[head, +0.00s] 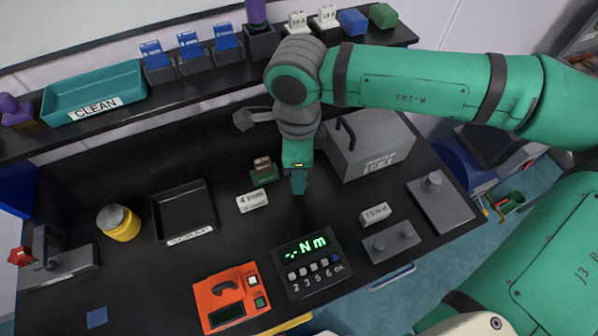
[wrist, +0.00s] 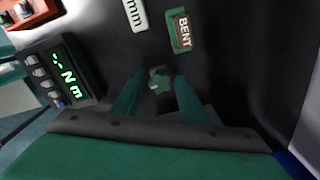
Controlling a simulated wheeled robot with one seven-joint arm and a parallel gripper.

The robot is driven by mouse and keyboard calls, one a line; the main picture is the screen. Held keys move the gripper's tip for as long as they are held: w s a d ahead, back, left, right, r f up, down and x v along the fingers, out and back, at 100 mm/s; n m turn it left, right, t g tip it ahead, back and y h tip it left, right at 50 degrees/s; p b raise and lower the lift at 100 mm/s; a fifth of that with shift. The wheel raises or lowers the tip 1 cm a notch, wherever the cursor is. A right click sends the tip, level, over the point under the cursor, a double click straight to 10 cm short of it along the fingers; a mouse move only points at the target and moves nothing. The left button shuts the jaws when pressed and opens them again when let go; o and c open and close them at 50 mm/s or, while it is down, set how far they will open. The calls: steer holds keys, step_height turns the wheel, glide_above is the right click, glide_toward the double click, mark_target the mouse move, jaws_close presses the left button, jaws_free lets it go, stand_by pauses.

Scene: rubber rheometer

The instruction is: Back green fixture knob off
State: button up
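A small green lobed knob (wrist: 160,79) shows in the wrist view between my fingertips, with a dark gap on each side of it. My gripper (wrist: 160,92) is open, with one finger on each side of the knob, pointing down at it. In the head view my gripper (head: 298,188) is low over the middle of the black bench, and its fingers hide the knob there. I cannot tell how far down the fingers reach around it. A green block with a "BENT" label (wrist: 181,31) stands close by; it also shows in the head view (head: 264,172).
A grey lidded box (head: 370,150) stands right of my gripper. A "4 mm" label block (head: 252,200) lies to the left. The N m display (head: 308,262) and red device (head: 230,297) are at the front. A black tray (head: 183,210) and yellow jar (head: 119,223) are further left.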

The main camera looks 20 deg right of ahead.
steer(key=m, duration=1.3)
steer(key=shift+c, duration=0.6)
steer(key=c, duration=0.8)
steer(key=n, duration=0.4)
steer(key=shift+n, duration=0.3)
steer(key=shift+n, duration=0.4)
steer(key=n, duration=0.3)
steer(key=shift+n, duration=0.3)
